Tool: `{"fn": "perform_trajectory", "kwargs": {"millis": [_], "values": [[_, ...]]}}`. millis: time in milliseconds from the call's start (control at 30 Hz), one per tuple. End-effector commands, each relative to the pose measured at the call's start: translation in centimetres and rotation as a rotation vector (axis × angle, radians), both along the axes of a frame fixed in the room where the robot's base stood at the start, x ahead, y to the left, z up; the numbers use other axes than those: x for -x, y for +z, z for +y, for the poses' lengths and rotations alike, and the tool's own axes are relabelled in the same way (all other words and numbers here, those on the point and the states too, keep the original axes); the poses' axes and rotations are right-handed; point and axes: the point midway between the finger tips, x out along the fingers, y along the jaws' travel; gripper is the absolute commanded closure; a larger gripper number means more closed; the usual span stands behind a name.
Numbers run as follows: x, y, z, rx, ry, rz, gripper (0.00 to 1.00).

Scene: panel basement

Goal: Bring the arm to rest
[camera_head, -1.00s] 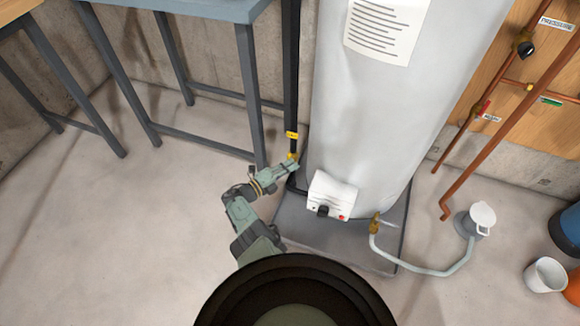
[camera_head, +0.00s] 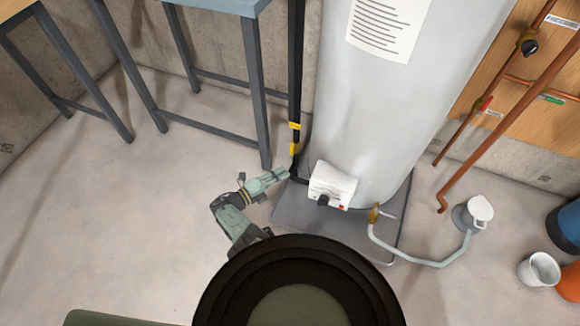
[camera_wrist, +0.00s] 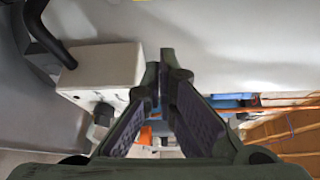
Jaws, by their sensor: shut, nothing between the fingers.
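My gripper (camera_head: 284,174) is at the end of my arm, low in front of the white water heater (camera_head: 395,110) and left of its white control box (camera_head: 332,185). In the wrist view my gripper (camera_wrist: 160,75) has its fingertips together with nothing between them. The control box (camera_wrist: 100,72) shows just left of the fingers there. In the head view the fingertips appear close to the foot of the black pipe (camera_head: 296,100); I cannot tell whether they touch it.
The heater stands on a grey slab (camera_head: 290,212). A blue-topped table (camera_head: 255,90) with grey legs is at upper left. Copper pipes (camera_head: 500,150), a floor drain (camera_head: 478,213) and a white cup (camera_head: 540,269) are at right. The floor at left is clear.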

Motion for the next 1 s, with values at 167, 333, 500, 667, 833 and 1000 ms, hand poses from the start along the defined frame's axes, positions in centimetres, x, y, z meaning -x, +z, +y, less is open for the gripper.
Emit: {"fn": "perform_trajectory", "kwargs": {"millis": [167, 333, 500, 667, 833, 1000], "values": [[0.5, 0.0, 0.5, 0.000, 0.000, 0.000, 1.00], [0.5, 0.0, 0.5, 0.000, 0.000, 0.000, 1.00], [0.5, 0.0, 0.5, 0.000, 0.000, 0.000, 1.00], [0.5, 0.0, 0.5, 0.000, 0.000, 0.000, 1.00], [-0.8, 0.3, 3.3, -0.150, 0.024, -0.054, 1.00], [-4.1, 2.4, 13.4, -0.676, 0.086, -0.219, 1.00]]}}
